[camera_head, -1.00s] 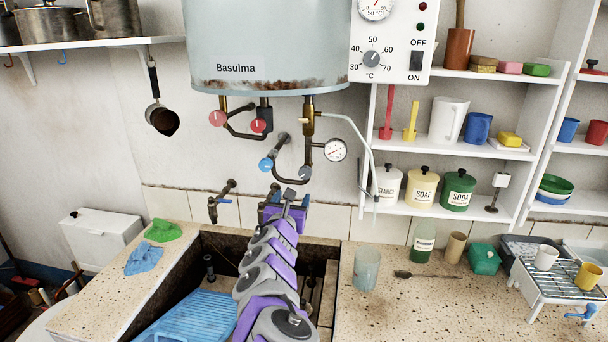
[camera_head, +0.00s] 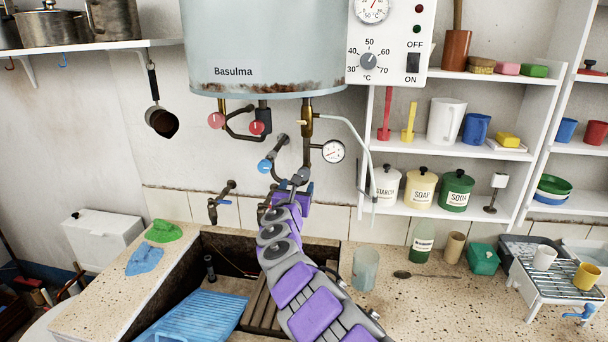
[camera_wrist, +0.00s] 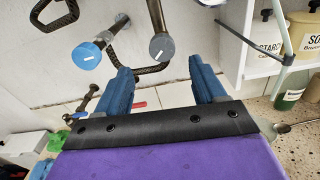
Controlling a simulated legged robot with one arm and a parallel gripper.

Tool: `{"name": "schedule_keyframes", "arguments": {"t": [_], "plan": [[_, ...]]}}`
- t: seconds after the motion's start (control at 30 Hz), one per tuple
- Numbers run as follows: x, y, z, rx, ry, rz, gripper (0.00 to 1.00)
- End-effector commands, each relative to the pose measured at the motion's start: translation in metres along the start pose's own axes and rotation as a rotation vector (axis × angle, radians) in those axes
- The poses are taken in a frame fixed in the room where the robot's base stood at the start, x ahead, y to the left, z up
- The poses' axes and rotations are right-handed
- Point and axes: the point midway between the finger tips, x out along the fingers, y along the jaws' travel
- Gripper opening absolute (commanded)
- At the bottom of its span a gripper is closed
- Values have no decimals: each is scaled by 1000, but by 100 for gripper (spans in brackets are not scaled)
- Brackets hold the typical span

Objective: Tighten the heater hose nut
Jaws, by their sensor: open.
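The grey-blue water heater (camera_head: 262,45) hangs on the wall with rust along its lower edge. Brass fittings (camera_head: 307,122) and dark braided hoses (camera_head: 284,180) hang beneath it; which nut is the heater hose nut I cannot tell. In the wrist view, my gripper (camera_wrist: 162,80) is open, with its two blue fingers apart and nothing between them.
A pressure gauge (camera_head: 333,151) and a thin pale pipe (camera_head: 362,135) are to the right of the fittings. Red knobs (camera_head: 216,120) hang at left. A wall tap (camera_head: 220,203) stands above the stone trough (camera_head: 100,290). White shelves (camera_head: 450,145) with jars are at right.

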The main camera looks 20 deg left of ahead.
Motion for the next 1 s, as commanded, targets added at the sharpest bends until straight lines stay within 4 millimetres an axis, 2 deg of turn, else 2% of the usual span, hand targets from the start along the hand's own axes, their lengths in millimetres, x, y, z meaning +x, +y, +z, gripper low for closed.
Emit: {"name": "schedule_keyframes", "arguments": {"t": [0.13,1.0], "plan": [[12,-2,-4,1,5,-3,70],[82,0,1,7,2,-1,70]]}}
